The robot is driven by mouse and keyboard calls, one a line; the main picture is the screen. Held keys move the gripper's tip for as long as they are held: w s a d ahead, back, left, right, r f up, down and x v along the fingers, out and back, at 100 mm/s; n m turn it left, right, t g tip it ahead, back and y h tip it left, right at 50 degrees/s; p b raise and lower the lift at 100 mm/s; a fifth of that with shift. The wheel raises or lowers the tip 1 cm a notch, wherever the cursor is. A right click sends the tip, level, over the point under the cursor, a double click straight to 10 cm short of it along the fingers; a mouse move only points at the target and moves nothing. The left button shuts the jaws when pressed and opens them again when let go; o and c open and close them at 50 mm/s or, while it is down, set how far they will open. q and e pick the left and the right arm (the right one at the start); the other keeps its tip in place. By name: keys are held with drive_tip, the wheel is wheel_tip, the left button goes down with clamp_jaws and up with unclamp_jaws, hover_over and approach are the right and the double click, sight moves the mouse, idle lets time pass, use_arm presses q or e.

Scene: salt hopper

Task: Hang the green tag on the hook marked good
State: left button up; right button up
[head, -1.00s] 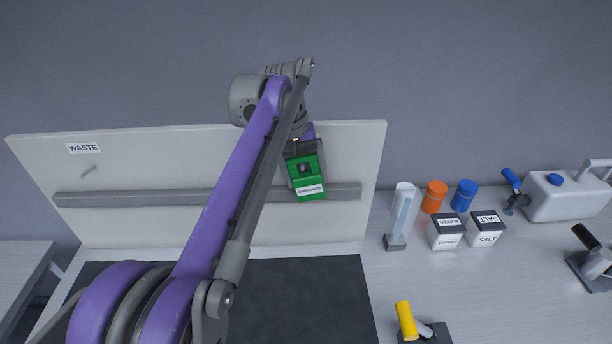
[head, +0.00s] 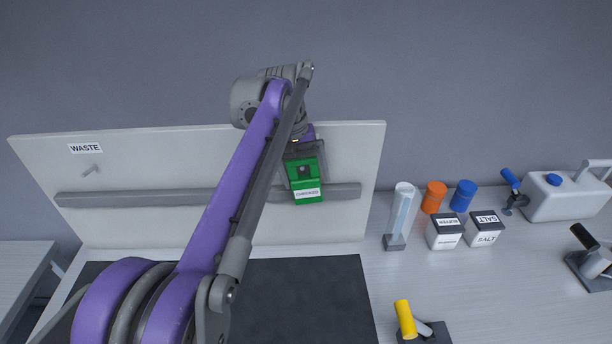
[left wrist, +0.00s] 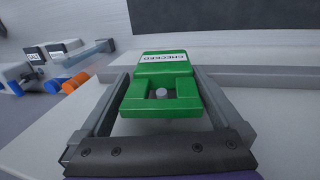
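The green tag (head: 306,170) is at the right part of the upright white board, with a white label that seems to read CHECKED. In the left wrist view the tag (left wrist: 161,71) has a square window, and a pale round peg end (left wrist: 161,93) shows inside it. My left gripper (head: 305,172) is around the tag. Its two fingers (left wrist: 162,85) stand on either side, with narrow gaps beside the tag, so it looks open. The tag seems to hang on the peg. No label reading good shows; my arm covers part of the board. My right gripper is out of view.
Several containers, including a clear cylinder (head: 401,212) and a white jug (head: 568,197), stand on the right-hand bench.

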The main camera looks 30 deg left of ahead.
use_arm(q)
drive_tip(key=shift+w+a+f, duration=0.15)
drive_tip(key=shift+w+a, duration=0.05)
drive_tip(key=p+v, duration=0.1)
drive_tip(key=v, duration=0.9)
drive_tip(key=shift+r, duration=0.2)
drive_tip(key=shift+s+d+r, duration=0.15)
drive_tip(key=shift+s+r, duration=0.1)
drive_tip(key=shift+r, duration=0.15)
drive_tip(key=shift+f, duration=0.1)
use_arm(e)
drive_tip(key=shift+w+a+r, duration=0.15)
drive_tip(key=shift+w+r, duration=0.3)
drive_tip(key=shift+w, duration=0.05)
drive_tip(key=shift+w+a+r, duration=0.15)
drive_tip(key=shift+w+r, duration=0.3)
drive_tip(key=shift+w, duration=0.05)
